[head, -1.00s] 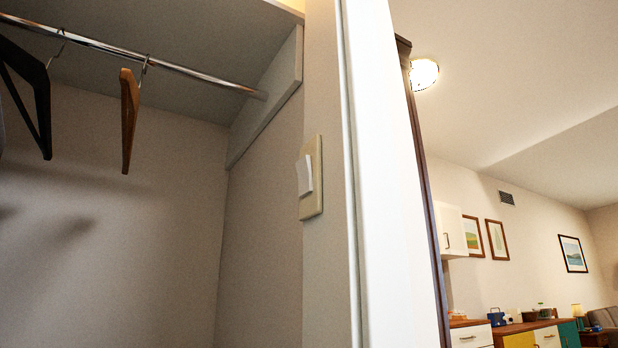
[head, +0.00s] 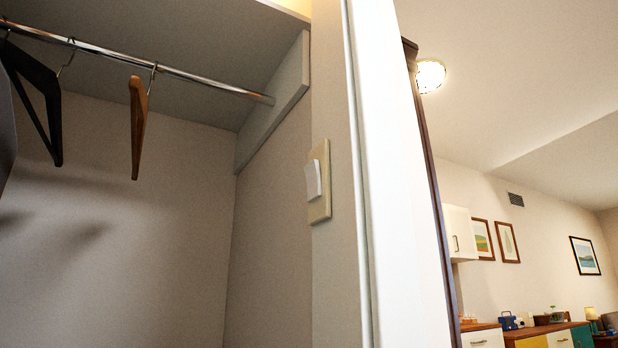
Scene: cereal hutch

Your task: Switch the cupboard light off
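A light switch with a white rocker (head: 313,181) on a cream plate (head: 321,207) is mounted on the right inner wall of the cupboard (head: 270,230), close to the front door frame. The rocker is tilted, with its lower part standing out from the plate. A warm glow (head: 290,5) shows at the top edge above the shelf. Neither of my grippers is in view.
A metal rail (head: 150,62) crosses the cupboard, with a black hanger (head: 40,95) and a wooden hanger (head: 138,125). The white door frame (head: 400,190) stands just right of the switch. Beyond it is a room with a lit ceiling lamp (head: 430,75), pictures and low cabinets.

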